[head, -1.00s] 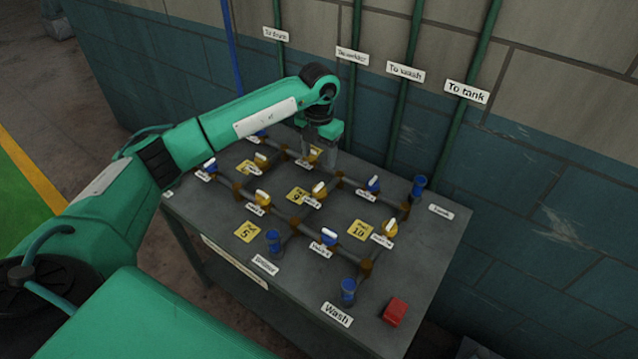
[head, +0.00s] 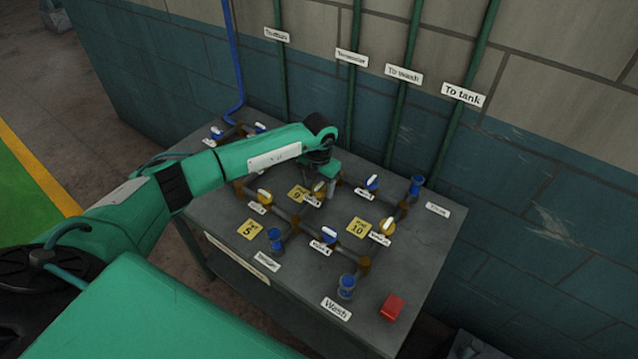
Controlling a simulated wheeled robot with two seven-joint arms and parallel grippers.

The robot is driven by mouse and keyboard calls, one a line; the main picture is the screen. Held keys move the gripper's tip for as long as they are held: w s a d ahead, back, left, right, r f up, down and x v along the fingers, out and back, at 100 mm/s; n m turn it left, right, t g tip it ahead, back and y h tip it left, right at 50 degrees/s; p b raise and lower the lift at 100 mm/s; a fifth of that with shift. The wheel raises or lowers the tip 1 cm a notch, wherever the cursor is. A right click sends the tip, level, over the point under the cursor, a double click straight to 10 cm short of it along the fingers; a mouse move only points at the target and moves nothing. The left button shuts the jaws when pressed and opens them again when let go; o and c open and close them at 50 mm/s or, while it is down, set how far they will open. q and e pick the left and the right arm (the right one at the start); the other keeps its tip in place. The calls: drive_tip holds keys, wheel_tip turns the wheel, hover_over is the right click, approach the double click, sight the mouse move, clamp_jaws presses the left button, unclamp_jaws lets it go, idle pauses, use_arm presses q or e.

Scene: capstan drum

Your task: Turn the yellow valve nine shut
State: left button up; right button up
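The yellow valve (head: 319,188) with a pale handle stands on the pipework beside a yellow plate (head: 298,193) that seems to read 9. My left gripper (head: 326,188) points down right at this valve, from behind and to its right. Its fingers are small and partly hidden, so I cannot tell whether they touch the handle or how far apart they are. My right gripper is not in view.
Other yellow valves stand close by, at the left (head: 264,197) and the right (head: 387,228). Blue valves (head: 372,183) share the grey table (head: 420,262). A red block (head: 392,307) lies at the front right. Green pipes (head: 398,105) rise along the wall behind.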

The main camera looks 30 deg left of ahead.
use_arm(q)
drive_tip(key=c, duration=0.9)
drive_tip(key=shift+f+m+b, duration=0.1)
drive_tip(key=shift+m+b, duration=0.4)
drive_tip(key=shift+b, duration=0.35)
drive_tip(key=shift+c, duration=0.2)
drive_tip(key=m+b, duration=0.8)
drive_tip(key=b, duration=0.1)
drive_tip(key=shift+f+m+b, duration=0.1)
drive_tip(key=shift+m+b, duration=0.2)
drive_tip(key=shift+b, duration=0.05)
drive_tip(key=shift+w+m+b, duration=0.1)
drive_tip(key=shift+m+b, duration=0.35)
drive_tip(key=shift+m, duration=0.05)
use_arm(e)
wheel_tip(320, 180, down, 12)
use_arm(q)
drive_tip(key=m+b, duration=0.3)
drive_tip(key=m, duration=0.1)
drive_tip(key=shift+b, duration=0.35)
drive_tip(key=shift+r+m+b, duration=0.25)
drive_tip(key=shift+m+b, duration=0.7)
drive_tip(key=shift+m, duration=0.65)
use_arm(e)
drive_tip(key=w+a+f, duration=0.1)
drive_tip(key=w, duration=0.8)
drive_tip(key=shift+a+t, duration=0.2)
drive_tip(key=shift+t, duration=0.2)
